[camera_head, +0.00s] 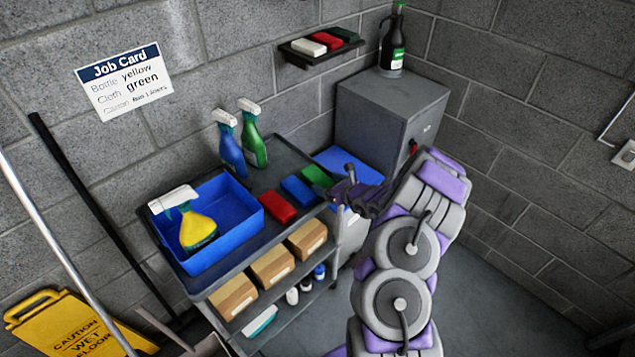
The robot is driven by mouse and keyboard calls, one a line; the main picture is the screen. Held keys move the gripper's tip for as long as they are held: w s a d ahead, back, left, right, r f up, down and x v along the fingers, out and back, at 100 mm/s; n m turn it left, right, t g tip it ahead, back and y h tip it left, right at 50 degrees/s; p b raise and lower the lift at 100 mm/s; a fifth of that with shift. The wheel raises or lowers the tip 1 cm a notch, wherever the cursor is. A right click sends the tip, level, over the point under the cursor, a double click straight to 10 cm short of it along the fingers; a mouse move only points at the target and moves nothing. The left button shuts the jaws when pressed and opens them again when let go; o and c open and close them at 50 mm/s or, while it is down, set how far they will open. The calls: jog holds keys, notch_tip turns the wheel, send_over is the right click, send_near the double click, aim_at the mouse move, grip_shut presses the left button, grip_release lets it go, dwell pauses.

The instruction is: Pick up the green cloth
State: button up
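A green cloth (316,176) lies folded on the top of the grey cart, at the right end of a row with a blue cloth (298,190) and a red cloth (277,206). My gripper (342,181) is just right of the green cloth, at the cart's right edge. Its dark fingers are small and partly overlapped, so I cannot tell whether they are open or touch the cloth.
A blue bin (218,254) on the cart holds a yellow spray bottle (197,229). Blue (229,150) and green (253,143) spray bottles stand at the cart's back. A grey cabinet (365,117) bears a dark bottle (393,45). A job card (123,80) reads bottle yellow, cloth green.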

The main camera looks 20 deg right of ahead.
jog(key=shift+w+a+f, duration=0.15)
jog(key=shift+w+f, duration=0.35)
jog(key=shift+w, duration=0.05)
jog(key=shift+w+a, duration=0.1)
jog(key=shift+a, duration=0.15)
jog(key=shift+f, duration=0.1)
